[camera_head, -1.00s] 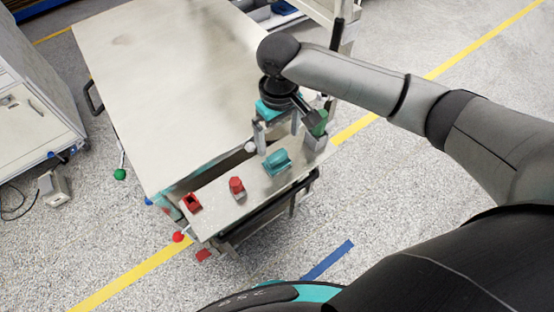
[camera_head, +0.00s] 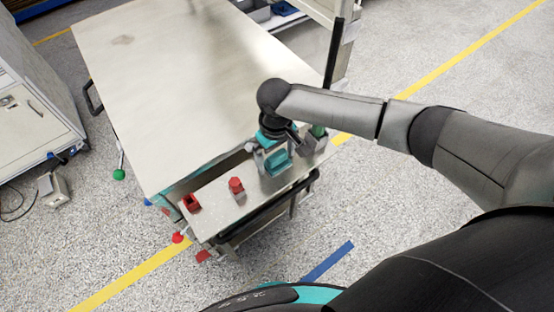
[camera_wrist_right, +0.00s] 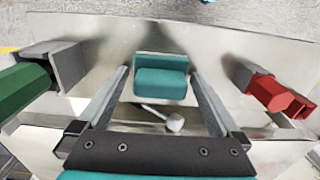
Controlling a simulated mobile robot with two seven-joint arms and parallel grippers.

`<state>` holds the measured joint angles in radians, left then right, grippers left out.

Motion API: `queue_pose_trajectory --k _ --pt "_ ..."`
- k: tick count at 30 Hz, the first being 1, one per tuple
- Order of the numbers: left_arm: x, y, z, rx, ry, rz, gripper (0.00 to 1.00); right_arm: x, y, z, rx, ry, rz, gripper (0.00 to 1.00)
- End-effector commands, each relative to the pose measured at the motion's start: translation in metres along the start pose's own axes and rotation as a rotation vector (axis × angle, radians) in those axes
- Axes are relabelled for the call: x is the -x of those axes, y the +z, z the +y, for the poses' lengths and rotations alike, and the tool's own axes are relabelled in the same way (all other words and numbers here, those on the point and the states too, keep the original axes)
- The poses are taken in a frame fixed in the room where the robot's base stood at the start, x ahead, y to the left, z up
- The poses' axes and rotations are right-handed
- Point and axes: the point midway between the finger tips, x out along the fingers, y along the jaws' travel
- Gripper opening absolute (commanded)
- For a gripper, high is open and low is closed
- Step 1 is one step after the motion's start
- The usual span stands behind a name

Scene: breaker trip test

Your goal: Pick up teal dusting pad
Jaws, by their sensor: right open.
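The teal dusting pad (camera_head: 278,163) sits on the narrow metal shelf at the front of the cart. My right gripper (camera_head: 273,156) is directly above and around it, pointing down. In the right wrist view the pad (camera_wrist_right: 161,82) lies between the two open fingers of the gripper (camera_wrist_right: 160,78), with a gap on each side. The fingers do not appear to touch it. My left gripper is not in view.
A red block (camera_head: 237,187) and another red piece (camera_head: 192,203) stand left of the pad on the shelf (camera_head: 215,205). A green-topped grey block (camera_head: 317,140) stands close on the right. A white-knobbed lever (camera_wrist_right: 174,122) is near the gripper. The cart top (camera_head: 180,90) is bare.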

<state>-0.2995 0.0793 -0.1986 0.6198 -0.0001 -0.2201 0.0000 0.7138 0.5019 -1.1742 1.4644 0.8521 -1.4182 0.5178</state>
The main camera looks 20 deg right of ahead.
Motion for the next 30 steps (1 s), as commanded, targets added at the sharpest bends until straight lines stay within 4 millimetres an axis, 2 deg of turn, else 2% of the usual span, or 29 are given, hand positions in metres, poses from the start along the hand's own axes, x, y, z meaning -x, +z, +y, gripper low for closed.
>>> queue_pose_trajectory --k 2,21,30 --pt "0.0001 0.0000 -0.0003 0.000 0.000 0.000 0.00 0.0003 -0.0001 -0.0002 0.000 0.000 0.000 0.97" --pt "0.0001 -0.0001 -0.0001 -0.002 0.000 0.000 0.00 0.0008 -0.0003 -0.0001 0.000 -0.001 0.001 0.25" --pt "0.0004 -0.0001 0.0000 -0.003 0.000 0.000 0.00 0.0030 -0.0007 -0.0001 0.000 -0.001 0.002 0.24"
